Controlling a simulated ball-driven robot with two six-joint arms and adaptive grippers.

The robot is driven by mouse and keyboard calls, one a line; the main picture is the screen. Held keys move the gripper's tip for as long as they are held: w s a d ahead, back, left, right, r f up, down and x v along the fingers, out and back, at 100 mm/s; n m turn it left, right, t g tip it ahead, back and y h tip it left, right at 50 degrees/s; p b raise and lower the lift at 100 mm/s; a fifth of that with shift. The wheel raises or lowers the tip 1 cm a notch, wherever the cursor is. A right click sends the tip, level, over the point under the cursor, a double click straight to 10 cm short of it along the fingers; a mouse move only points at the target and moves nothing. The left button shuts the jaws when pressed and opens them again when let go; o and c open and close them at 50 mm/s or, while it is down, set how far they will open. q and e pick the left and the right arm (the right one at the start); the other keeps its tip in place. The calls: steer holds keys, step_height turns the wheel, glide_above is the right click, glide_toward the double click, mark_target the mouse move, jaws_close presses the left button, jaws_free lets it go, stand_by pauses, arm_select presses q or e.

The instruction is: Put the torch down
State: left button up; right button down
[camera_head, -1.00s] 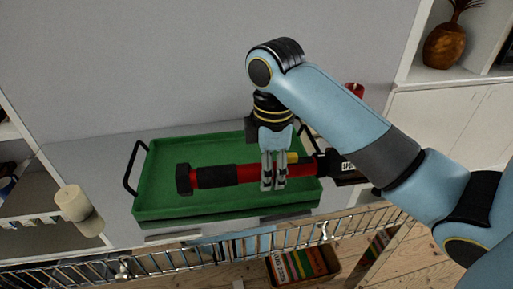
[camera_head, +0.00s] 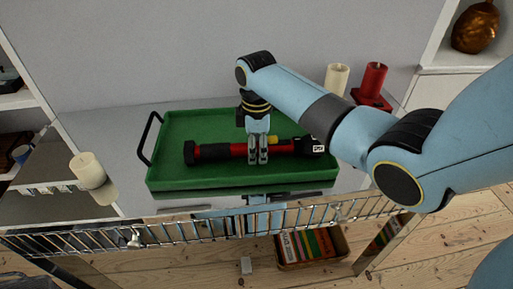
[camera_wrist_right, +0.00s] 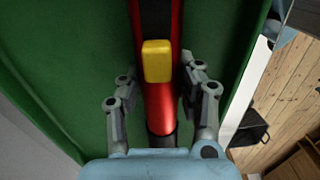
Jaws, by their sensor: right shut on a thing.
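The red and black torch (camera_head: 215,152) with a yellow button lies level, left to right, over the green tray (camera_head: 185,128). My right gripper (camera_head: 258,160) comes down from above and is shut around the middle of the torch. In the right wrist view its fingers stand on both sides of the red barrel (camera_wrist_right: 160,105), beside the yellow button (camera_wrist_right: 157,62). The torch looks very low over the tray floor; I cannot tell whether it touches. Its right end is near the tray's right side, partly behind my arm. My left gripper is not in view.
A cream candle (camera_head: 337,79) and a red candle (camera_head: 374,82) stand behind the tray's right end. Another cream candle (camera_head: 87,170) is at left. A metal rail (camera_head: 200,225) runs along the front. A box of books (camera_head: 312,246) sits below. Tray floor is clear around the torch.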

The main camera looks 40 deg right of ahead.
mark_target(257, 143)
steer(key=c, duration=0.9)
jaws_free()
steer(key=shift+f, duration=0.1)
step_height(257, 143, up, 12)
steer(key=shift+r+p, duration=0.15)
steer(key=shift+p, duration=0.2)
